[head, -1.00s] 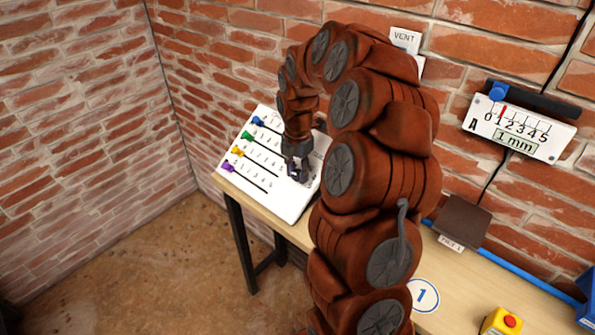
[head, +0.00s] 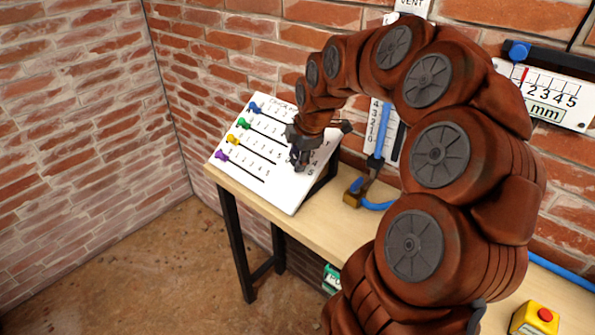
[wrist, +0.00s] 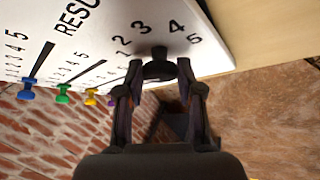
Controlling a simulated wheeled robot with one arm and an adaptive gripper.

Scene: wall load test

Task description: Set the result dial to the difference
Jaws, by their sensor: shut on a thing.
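The result dial (wrist: 158,70) is a dark round knob on the white sloping panel (head: 285,197). Numbers 1 to 5 are printed around it, and part of the word "RESULT" shows in the wrist view. My gripper (wrist: 160,68) is shut on the dial, one finger on each side. A small dark tip on the knob points up between 3 and 4, but its exact setting is hard to tell. In the head view my gripper (head: 299,160) covers the dial. Blue (head: 255,109), green (head: 243,124), yellow (head: 233,140) and purple (head: 222,156) slider knobs sit at the left ends of their slots.
The panel stands on a wooden bench (head: 345,235) against brick walls. A wall gauge (head: 545,97) marked in mm hangs at right, with a red mark near its low end. A vertical scale with a blue bar (head: 382,132) is behind my arm. A yellow box with a red button (head: 537,318) is at front right.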

